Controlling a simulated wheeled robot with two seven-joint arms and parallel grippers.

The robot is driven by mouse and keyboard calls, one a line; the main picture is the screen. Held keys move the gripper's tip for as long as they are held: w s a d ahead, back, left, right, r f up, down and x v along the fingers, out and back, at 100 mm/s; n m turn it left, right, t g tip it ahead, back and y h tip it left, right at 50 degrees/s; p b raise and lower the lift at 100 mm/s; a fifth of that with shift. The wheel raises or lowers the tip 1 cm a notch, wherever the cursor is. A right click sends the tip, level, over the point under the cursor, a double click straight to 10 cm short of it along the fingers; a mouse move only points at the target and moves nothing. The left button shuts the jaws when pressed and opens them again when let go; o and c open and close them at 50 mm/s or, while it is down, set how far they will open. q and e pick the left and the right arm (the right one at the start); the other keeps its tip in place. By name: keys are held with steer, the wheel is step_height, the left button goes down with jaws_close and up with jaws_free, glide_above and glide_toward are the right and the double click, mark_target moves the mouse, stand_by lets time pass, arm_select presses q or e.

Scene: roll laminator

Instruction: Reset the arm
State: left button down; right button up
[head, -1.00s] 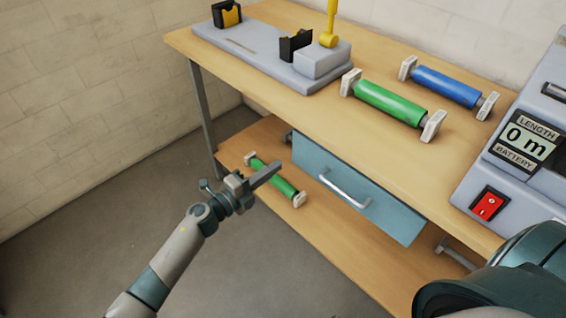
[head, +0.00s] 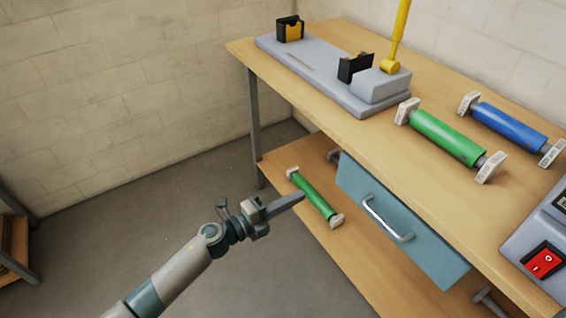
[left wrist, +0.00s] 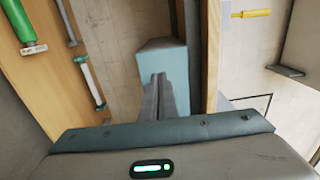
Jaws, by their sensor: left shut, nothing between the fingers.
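My left gripper (head: 284,203) is shut and empty, held out over the floor in front of the workbench. In the head view its fingers point right, toward a small green roll (head: 314,196) on the lower shelf; whether they are apart from it in depth is hard to tell. In the left wrist view the closed fingers (left wrist: 157,88) appear in front of the light blue drawer (left wrist: 160,55). The drawer also shows in the head view (head: 390,235), under the tabletop with its silver handle. My right gripper is not in view.
The workbench top (head: 330,115) holds a grey machine base (head: 320,78) with a yellow lever (head: 400,35), a large green roll (head: 445,138) and a blue roll (head: 508,128). A grey unit with a red switch (head: 543,260) stands at right. The floor (head: 150,220) at left is clear.

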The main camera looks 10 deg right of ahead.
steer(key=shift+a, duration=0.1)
arm_select(q)
steer(key=s+a+f+n+t+y, duration=0.3)
steer(key=a+f+n+t+y, duration=0.55)
steer(key=a+f+n, duration=1.25)
steer(key=s+a+f+n+g+y, duration=0.3)
steer(key=s+a+f, duration=0.3)
steer(key=s+f, duration=0.5)
steer(key=s+a+f+n+g+y+p, duration=0.1)
steer(key=s+a+f+n+g+y, duration=0.3)
steer(key=s+f, duration=0.7)
steer(key=s+a+n+g, duration=0.1)
steer(key=s+a+g, duration=0.1)
steer(key=s, duration=0.4)
steer(key=shift+s+a+f+n, duration=0.2)
steer(key=shift+a+n, duration=0.2)
steer(key=shift+a, duration=0.25)
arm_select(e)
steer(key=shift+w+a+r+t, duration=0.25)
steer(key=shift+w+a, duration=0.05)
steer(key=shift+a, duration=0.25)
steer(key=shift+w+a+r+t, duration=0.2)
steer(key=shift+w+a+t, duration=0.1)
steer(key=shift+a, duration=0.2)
arm_select(q)
steer(key=shift+w+d, duration=0.1)
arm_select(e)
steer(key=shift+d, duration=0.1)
